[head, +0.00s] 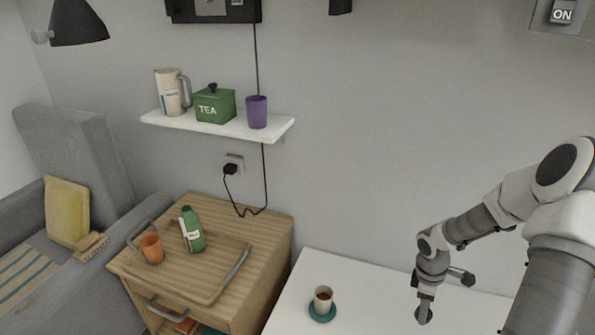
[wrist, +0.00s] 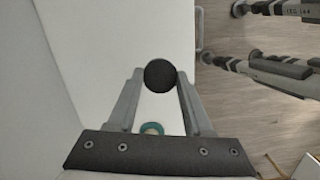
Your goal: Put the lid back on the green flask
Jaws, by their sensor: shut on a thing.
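My gripper (head: 425,294) is above the right part of the white desk, shut on a small dark round thing (head: 424,315). In the wrist view this thing is a black disc (wrist: 160,75) between the two fingertips; I cannot tell for sure that it is the lid.
An orange cup (head: 151,249) is on the tray (head: 205,290). The wall shelf (head: 195,127) bears a jug (head: 168,92), green tea tin (head: 214,107) and purple cup (head: 257,113).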

